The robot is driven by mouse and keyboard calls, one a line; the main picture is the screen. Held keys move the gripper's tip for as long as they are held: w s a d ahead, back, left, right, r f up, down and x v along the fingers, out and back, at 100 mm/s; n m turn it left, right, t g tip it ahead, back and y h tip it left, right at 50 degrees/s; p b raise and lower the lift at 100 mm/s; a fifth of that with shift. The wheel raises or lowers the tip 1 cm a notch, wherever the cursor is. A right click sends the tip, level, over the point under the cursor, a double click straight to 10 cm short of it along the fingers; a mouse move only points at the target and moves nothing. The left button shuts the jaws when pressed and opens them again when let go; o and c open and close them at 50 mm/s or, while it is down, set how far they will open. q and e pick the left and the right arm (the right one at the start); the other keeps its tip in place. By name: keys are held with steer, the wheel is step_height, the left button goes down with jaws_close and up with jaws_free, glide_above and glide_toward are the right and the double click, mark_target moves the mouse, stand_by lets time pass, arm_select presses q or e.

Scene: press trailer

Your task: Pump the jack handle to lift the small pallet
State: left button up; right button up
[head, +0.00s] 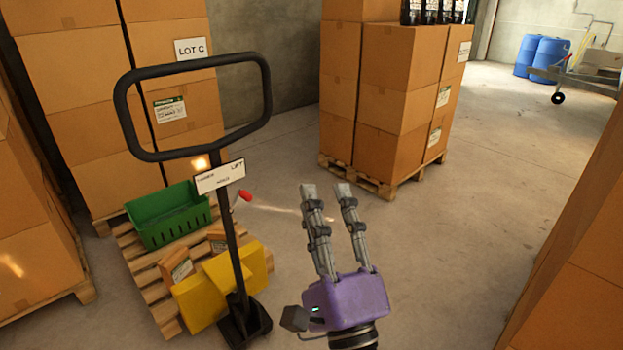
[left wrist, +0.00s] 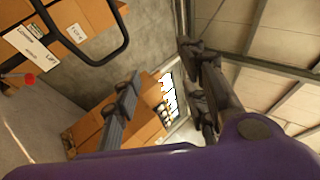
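The pallet jack's black loop handle (head: 194,105) stands tilted at the left of the head view, with a white label (head: 220,177) and a red-tipped lever (head: 245,196) on its shaft. It also shows at the upper left of the left wrist view (left wrist: 88,62). The yellow jack body (head: 205,293) is at the small wooden pallet (head: 140,262), which bears a green crate (head: 168,219) and small boxes. My purple left gripper (head: 328,190) is to the right of the handle, apart from it, fingers spread and empty. My right gripper is not in view.
Stacked cartons (head: 388,85) on a pallet (head: 385,183) stand ahead. More cartons (head: 70,75) are behind the handle, with others at the left and right edges. Blue barrels (head: 545,57) are far back. Floor (head: 450,235) is clear right of my gripper.

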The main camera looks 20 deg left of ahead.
arm_select(q)
steer(key=shift+v, duration=0.95)
steer(key=shift+a, duration=0.1)
